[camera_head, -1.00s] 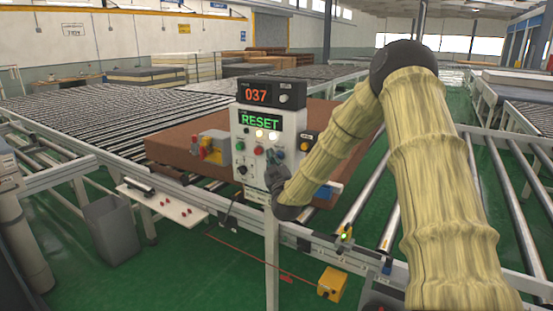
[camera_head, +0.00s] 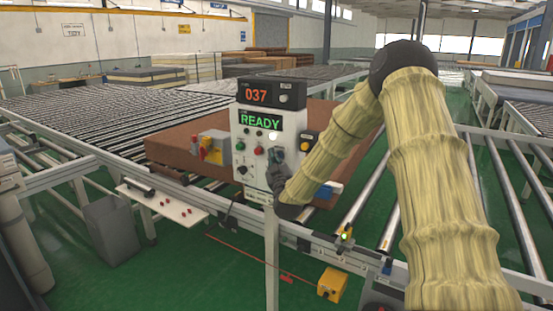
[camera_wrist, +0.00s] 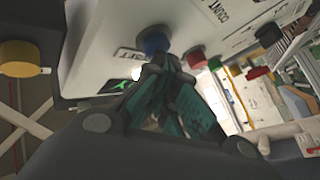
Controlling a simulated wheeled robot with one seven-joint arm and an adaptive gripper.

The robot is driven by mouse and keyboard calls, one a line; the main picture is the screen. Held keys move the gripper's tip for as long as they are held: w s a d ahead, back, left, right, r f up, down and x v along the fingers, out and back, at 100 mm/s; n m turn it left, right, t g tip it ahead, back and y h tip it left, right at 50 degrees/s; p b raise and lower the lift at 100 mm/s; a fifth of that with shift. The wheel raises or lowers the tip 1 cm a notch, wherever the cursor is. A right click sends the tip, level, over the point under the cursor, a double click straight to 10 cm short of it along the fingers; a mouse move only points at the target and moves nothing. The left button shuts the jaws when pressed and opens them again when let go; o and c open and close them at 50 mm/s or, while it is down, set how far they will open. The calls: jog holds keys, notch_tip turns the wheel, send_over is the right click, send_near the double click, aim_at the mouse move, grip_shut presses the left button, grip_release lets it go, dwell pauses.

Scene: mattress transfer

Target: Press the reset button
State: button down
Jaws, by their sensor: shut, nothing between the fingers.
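The white control box (camera_head: 245,172) stands in the middle of the head view, with a red "037" display (camera_head: 257,96) and a green "READY" display (camera_head: 260,121). My gripper (camera_head: 276,152) is at the right part of the face, shut and empty. In the wrist view its tips (camera_wrist: 163,60) are right at a blue button (camera_wrist: 155,42); I cannot tell whether they touch it.
A large brown mattress or block (camera_head: 178,145) lies on rollers behind the box. A grey bin (camera_head: 112,228) and a white shelf (camera_head: 165,204) stand at left. A yellow box (camera_head: 331,284) sits low in front.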

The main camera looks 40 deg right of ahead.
jog(key=shift+d, duration=0.2)
dwell(0.4)
jog(key=shift+a, duration=0.1)
jog(key=shift+s+a, duration=0.2)
jog(key=shift+a, duration=0.35)
jog(key=shift+s+a, duration=0.2)
jog(key=shift+a, duration=0.35)
jog(key=shift+a+f, duration=0.1)
jog(key=shift+s+a+b, duration=0.2)
jog(key=shift+s+a, duration=0.15)
jog(key=shift+a, duration=0.4)
jog(key=shift+s+a+b, duration=0.25)
jog(key=shift+s+a, duration=0.05)
jog(key=shift+a, duration=0.45)
jog(key=shift+s+a+b, duration=0.2)
jog(key=shift+s+a, duration=0.15)
jog(key=shift+a, duration=0.4)
